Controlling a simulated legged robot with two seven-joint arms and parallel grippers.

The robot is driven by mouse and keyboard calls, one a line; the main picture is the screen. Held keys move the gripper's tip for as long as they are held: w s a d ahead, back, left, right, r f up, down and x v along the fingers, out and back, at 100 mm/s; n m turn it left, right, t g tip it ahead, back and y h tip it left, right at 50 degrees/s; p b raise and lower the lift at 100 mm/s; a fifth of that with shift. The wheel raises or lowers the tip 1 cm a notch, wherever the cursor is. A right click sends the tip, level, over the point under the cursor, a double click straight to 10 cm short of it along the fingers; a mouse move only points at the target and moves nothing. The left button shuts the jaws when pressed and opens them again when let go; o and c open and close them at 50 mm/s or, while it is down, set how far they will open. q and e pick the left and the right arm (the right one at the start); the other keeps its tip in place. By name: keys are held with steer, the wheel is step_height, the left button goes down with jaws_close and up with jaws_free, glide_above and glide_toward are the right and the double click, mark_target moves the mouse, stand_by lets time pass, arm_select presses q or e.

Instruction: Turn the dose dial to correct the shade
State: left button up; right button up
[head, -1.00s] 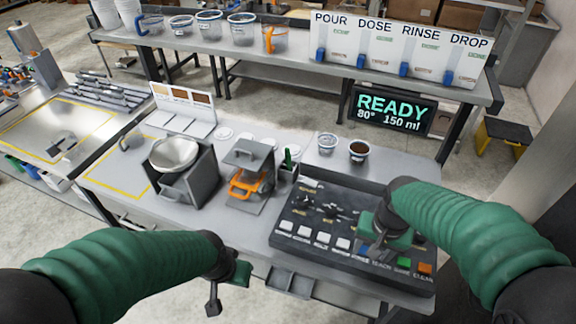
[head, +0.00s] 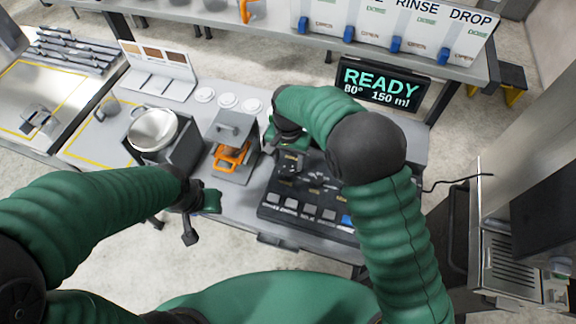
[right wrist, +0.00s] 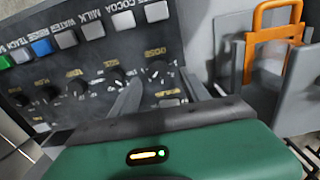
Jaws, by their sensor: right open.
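The control panel (head: 330,192) lies on the table in front of me, partly covered by my right arm. In the right wrist view the dose dial (right wrist: 159,71) is a black knob under the label DOSE. My right gripper (right wrist: 161,78) is open, with one finger on each side of the dial in this view; I cannot tell whether they touch it. In the head view my right gripper (head: 290,165) is over the panel's far left part. A shade card (head: 157,62) with brown swatches stands at the back left. My left gripper (head: 196,218) hangs near the table's front edge, its opening unclear.
A display (head: 380,88) reads READY, 80°, 150 ml. A grey holder with an orange handle (head: 233,156) stands just left of the panel. A metal bowl (head: 153,130) sits in a grey stand further left. White lids (head: 228,101) lie behind them.

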mark_target(289, 171)
step_height(289, 171, down, 5)
steer(key=shift+w+d+r+p, duration=0.1)
steer(key=shift+p, duration=0.3)
steer(key=shift+s+f, duration=0.2)
steer(key=shift+f, duration=0.15)
steer(key=shift+w, duration=0.15)
steer(key=c, duration=0.5)
jaws_close()
